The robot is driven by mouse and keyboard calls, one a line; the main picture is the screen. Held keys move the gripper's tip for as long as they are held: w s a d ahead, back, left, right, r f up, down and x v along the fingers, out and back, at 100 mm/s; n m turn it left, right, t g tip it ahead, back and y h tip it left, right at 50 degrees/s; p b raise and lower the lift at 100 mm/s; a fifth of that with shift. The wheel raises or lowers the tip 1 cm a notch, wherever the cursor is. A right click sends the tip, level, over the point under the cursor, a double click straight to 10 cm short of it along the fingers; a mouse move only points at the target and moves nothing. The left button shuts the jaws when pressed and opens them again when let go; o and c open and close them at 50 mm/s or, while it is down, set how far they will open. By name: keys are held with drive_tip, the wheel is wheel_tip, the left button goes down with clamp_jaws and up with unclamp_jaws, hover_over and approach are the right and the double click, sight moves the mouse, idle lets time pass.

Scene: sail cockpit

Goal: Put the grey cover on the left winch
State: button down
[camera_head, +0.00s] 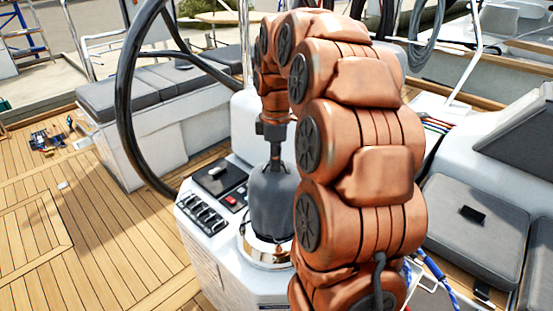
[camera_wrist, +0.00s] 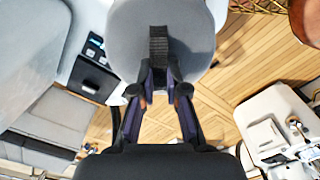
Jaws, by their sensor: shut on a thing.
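The grey cover (camera_head: 274,203) hangs upright below my gripper (camera_head: 276,158) in the head view. My gripper is shut on the dark strap (camera_wrist: 159,45) on top of the cover; the cover's round grey top (camera_wrist: 197,35) also shows in the wrist view. A chrome winch (camera_head: 262,250) stands on the white console under the cover. Its shiny lower part shows below the cover's hem, and its upper part is hidden. I cannot tell whether the cover rests on it. My arm hides the right side of the winch.
A black steering wheel (camera_head: 128,90) stands left of the console. Switches and a row of black levers (camera_head: 203,215) are on the console (camera_head: 207,254) beside the winch. Grey cushions (camera_head: 475,232) lie to the right. The teak deck (camera_head: 105,245) at left is mostly clear.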

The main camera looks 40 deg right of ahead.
drive_tip(key=shift+f, duration=0.1)
idle(0.3)
drive_tip(key=c, duration=0.6)
unclamp_jaws()
drive_tip(key=shift+c, duration=0.2)
drive_tip(key=shift+r+p, duration=1.55)
drive_tip(key=shift+r, duration=2.95)
drive_tip(key=s+a+f+m, duration=0.15)
drive_tip(key=s+a, duration=0.25)
drive_tip(key=a, duration=0.5)
drive_tip(key=s+a+f+m, duration=0.2)
drive_tip(key=s+a+f, duration=0.1)
drive_tip(key=s, duration=0.4)
drive_tip(key=s+a+f+m+g, duration=0.1)
drive_tip(key=s+a+f+m, duration=0.2)
drive_tip(key=s+a, duration=0.2)
drive_tip(key=s+a+f+m, duration=0.3)
drive_tip(key=s+a, duration=0.1)
drive_tip(key=s, duration=0.5)
drive_tip(key=shift+s+a+f+g, duration=0.3)
drive_tip(key=shift+s+f+g, duration=0.05)
drive_tip(key=shift+f+g, duration=0.05)
